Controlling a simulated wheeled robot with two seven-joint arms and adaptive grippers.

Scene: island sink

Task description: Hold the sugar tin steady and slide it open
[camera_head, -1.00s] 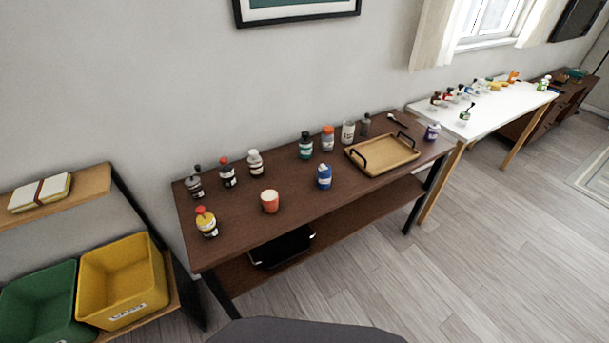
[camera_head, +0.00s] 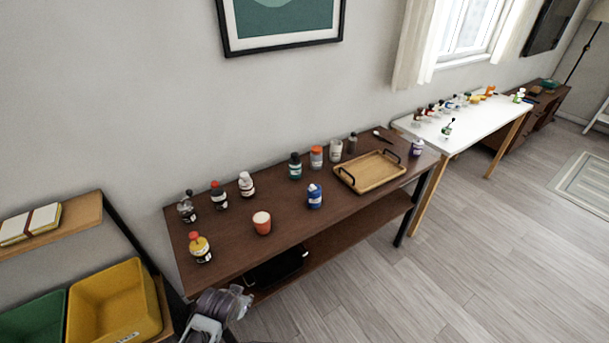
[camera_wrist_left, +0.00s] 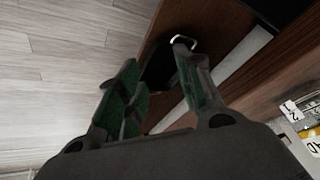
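I cannot tell which item is the sugar tin; labels are too small to read. Several bottles and jars stand upright on the brown table (camera_head: 225,233), among them a yellow bottle with a red cap (camera_head: 200,248), a blue bottle (camera_head: 314,197) and an orange cup-like container (camera_head: 262,223). My left gripper (camera_head: 232,302) is low in front of the table's near left edge, apart from these items. In the left wrist view, its fingers (camera_wrist_left: 155,68) are spread with nothing held between them. My right gripper is out of view.
A wooden tray (camera_head: 372,172) with black handles sits on the table's right part. A black tray (camera_head: 277,268) lies on the lower shelf. A yellow bin (camera_head: 115,300) and a green bin (camera_head: 35,322) are at left. A white table (camera_head: 470,126) stands beyond.

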